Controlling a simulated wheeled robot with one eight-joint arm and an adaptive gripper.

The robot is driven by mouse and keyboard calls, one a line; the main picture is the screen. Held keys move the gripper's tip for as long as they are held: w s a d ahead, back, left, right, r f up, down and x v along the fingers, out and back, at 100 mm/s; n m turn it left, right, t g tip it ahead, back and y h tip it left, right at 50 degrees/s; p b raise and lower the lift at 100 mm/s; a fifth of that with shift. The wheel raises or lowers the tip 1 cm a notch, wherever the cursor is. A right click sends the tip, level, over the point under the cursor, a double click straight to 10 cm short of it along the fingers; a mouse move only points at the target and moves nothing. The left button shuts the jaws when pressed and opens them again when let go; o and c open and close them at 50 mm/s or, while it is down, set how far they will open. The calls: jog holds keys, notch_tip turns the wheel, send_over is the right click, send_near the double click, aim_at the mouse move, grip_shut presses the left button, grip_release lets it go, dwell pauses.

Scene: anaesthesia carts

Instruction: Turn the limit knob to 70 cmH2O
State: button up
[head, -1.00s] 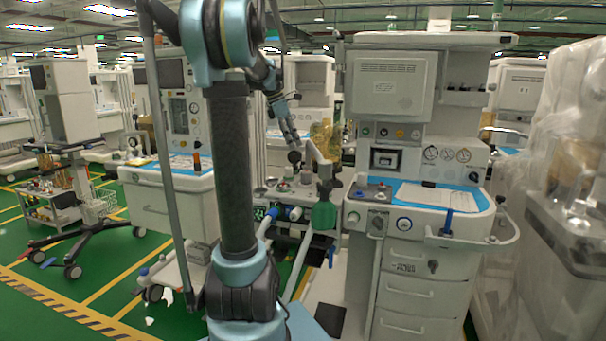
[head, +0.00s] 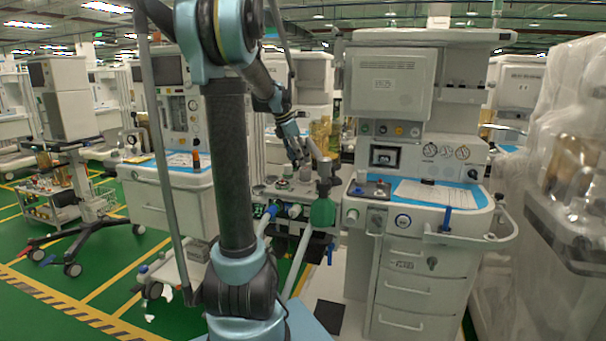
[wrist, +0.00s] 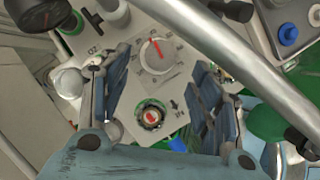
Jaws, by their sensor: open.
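A white round dial (wrist: 158,56) with a printed number scale and a red pointer shows in the wrist view, on a pale panel. Its pointer leans up and slightly left; the numbers are too small to read surely. Below it is a round knob (wrist: 150,118) with a red centre, beside a small arrow mark. I cannot tell for sure which is the limit knob. My gripper (wrist: 160,75) is open, one finger either side of this panel area, with nothing between the pads. In the head view my gripper (head: 300,158) is just above the middle machine's panel (head: 268,191).
A pale tube (wrist: 245,60) crosses the wrist view close to the right finger. A green bag (head: 322,212) hangs beside the panel. A cart with a blue top (head: 375,192) stands to the right. A plastic-wrapped machine (head: 570,170) is at far right.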

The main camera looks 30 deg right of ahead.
aim_at(304, 169)
jog(key=x, duration=0.7)
jog(key=shift+f, duration=0.25)
jog(key=c, duration=1.1)
